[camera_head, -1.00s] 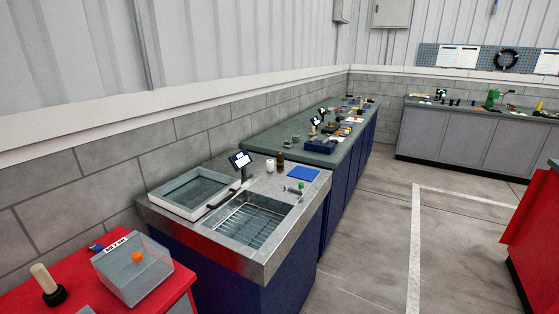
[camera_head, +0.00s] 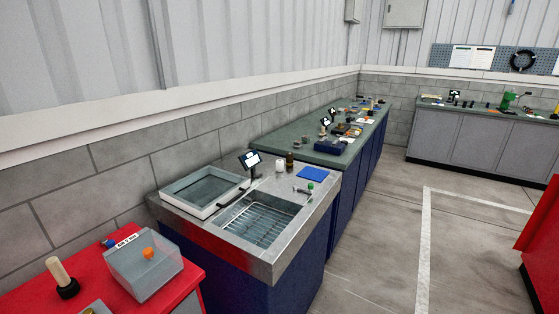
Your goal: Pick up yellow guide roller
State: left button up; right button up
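I cannot make out a yellow guide roller for certain. A small yellow item (camera_head: 380,102) sits at the far end of the long green-topped bench (camera_head: 291,147), too small to identify. Another flat yellowish item lies on the far grey bench (camera_head: 452,139), also too small to tell. Neither of my grippers is in view.
A steel sink unit (camera_head: 272,262) with a white-rimmed tray (camera_head: 200,212) stands ahead. A red cabinet (camera_head: 182,292) at lower left bears a clear box (camera_head: 140,275) with an orange knob. A red unit (camera_head: 540,235) stands at right. The floor (camera_head: 390,240) between is clear.

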aim_at(289, 156)
jog(key=i+l+u, duration=0.1)
jog(key=u, duration=0.4)
jog(key=i+l+u, duration=0.1)
jog(key=u, duration=0.35)
jog(key=l+u, duration=0.3)
jog(key=u, duration=0.2)
jog(key=l+u, duration=0.15)
jog(key=l, duration=0.45)
jog(key=l+u, duration=0.15)
jog(key=l, duration=0.5)
jog(key=l+u, duration=0.15)
jog(key=l, duration=0.5)
jog(key=l+u, duration=0.2)
jog(key=l, duration=0.45)
jog(key=l+u, duration=0.15)
jog(key=l, duration=0.45)
jog(key=k+l+u, duration=0.15)
jog(key=l, duration=0.45)
